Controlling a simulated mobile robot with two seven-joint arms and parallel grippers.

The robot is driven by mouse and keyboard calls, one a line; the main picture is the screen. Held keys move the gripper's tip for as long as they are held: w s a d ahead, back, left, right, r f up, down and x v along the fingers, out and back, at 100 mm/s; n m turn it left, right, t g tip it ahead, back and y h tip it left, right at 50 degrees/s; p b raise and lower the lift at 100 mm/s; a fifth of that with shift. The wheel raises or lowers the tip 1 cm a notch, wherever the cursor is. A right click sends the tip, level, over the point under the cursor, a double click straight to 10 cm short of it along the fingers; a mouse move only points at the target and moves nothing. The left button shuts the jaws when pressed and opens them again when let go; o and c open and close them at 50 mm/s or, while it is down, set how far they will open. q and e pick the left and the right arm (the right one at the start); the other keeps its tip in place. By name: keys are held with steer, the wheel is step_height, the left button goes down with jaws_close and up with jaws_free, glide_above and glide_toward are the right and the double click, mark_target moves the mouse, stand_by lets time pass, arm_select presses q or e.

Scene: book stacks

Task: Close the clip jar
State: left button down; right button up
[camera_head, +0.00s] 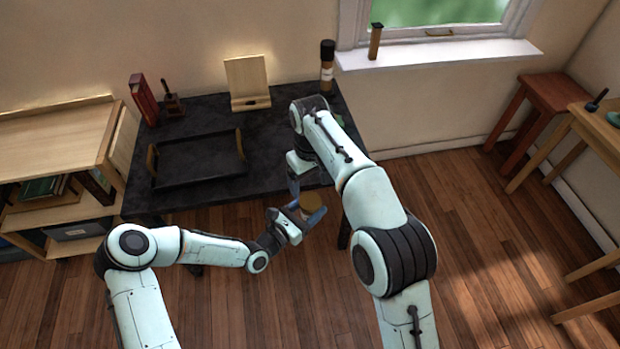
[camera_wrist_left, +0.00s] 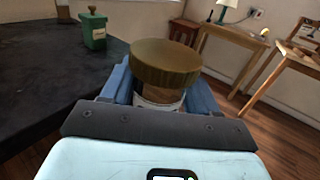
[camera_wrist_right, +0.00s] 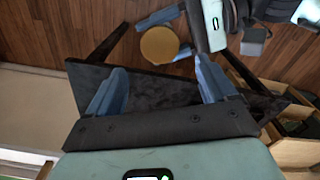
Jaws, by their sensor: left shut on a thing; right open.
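The jar (camera_wrist_left: 158,98) is upright between the blue fingers of my left gripper (camera_wrist_left: 160,92), which is shut on its body. A round brown-gold lid (camera_wrist_left: 165,62) sits on top of the jar. I cannot tell whether it is fully seated, and no clip is visible. In the head view the lid (camera_head: 311,201) is just off the table's front edge, partly hidden by the grippers. My right gripper (camera_wrist_right: 158,85) is open and empty, its fingers pointing toward the lid (camera_wrist_right: 159,45), which is beyond them and apart.
The dark table (camera_head: 215,110) bears a black tray (camera_head: 198,160), a red book (camera_head: 144,100), a wooden stand (camera_head: 247,82) and a tall dark bottle (camera_head: 327,66). A green canister (camera_wrist_left: 94,30) stands near the jar. A low shelf (camera_head: 50,140) is at left.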

mark_target(310, 200)
steer(key=shift+f, duration=0.1)
steer(key=shift+f, duration=3.9)
steer(key=c, duration=1.1)
steer(key=o, duration=1.2)
steer(key=shift+o, duration=0.2)
